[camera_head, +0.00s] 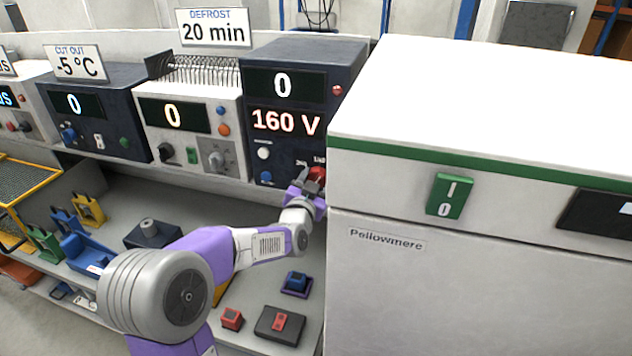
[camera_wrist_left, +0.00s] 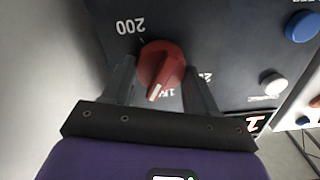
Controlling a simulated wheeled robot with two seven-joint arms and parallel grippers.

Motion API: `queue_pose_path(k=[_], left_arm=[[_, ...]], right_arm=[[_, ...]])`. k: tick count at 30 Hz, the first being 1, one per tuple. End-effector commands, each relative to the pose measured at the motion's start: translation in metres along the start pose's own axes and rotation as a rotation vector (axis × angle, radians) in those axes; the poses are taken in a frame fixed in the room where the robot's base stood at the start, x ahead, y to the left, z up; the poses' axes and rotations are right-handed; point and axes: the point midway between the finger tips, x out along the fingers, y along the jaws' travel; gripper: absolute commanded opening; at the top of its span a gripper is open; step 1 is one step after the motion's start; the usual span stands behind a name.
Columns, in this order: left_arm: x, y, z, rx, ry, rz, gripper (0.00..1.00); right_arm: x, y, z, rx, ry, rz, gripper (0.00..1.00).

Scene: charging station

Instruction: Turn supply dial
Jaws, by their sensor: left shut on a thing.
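The supply unit (camera_head: 305,60) is a dark box with two displays, the upper reading 0 and the lower 160 V. Its red supply dial (camera_head: 317,174) is at the lower right of the front, partly hidden by my gripper. In the left wrist view the red dial (camera_wrist_left: 163,58) has a pale pointer and sits between my fingers, with a printed 200 beside it. My left gripper (camera_head: 312,186) is shut on the dial; it also shows in the left wrist view (camera_wrist_left: 160,82). My right gripper is not in view.
A white cabinet (camera_head: 470,110) with a green switch (camera_head: 449,196) stands close to the right of my gripper. Other units, including a white one (camera_head: 190,120), line the shelf to the left. Small blocks, such as a red one (camera_head: 232,318), lie on the lower shelf.

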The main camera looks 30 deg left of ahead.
Motion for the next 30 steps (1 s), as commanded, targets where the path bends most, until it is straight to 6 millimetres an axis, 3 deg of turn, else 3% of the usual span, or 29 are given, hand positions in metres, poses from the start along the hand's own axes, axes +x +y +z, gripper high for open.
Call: queue_pose_path(k=[5,6,10,20,30], left_arm=[[0.0,0.0,0.0,-0.001,-0.001,0.0,0.28],[0.0,0.0,0.0,-0.001,-0.001,0.0,0.63],[0.0,0.0,0.0,-0.002,-0.001,0.0,0.82],[-0.002,0.0,0.0,-0.002,0.0,0.0,0.84],[-0.049,0.0,0.0,-0.005,0.0,0.0,0.84]], right_arm=[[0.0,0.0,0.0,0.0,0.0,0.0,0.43],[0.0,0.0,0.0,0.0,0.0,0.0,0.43],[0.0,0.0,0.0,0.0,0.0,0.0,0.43],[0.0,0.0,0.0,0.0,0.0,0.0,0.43],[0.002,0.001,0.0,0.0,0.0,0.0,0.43]])
